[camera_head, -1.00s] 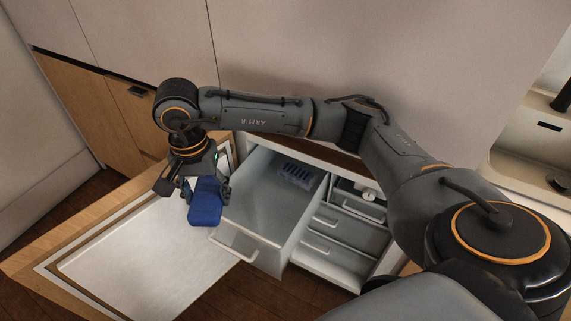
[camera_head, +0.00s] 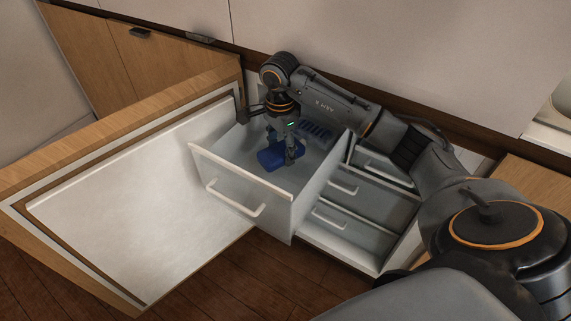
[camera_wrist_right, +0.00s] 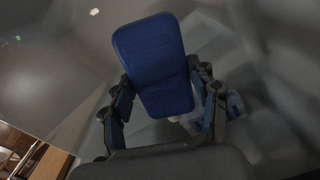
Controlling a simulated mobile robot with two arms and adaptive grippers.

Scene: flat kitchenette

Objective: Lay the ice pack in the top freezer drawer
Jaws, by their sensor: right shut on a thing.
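The blue ice pack (camera_head: 271,159) is inside the pulled-out top freezer drawer (camera_head: 243,180), low between its walls. My right gripper (camera_head: 280,152) reaches down into the drawer and is shut on the ice pack. In the right wrist view the ice pack (camera_wrist_right: 155,62) sits between the two fingers (camera_wrist_right: 165,100). I cannot tell whether the ice pack touches the drawer floor. My left gripper is not in view.
A blue slotted item (camera_head: 317,131) lies at the back of the drawer. Closed lower drawers (camera_head: 340,215) show at the right. The open freezer door (camera_head: 130,190) spreads out at the left. The wooden floor (camera_head: 250,280) in front is clear.

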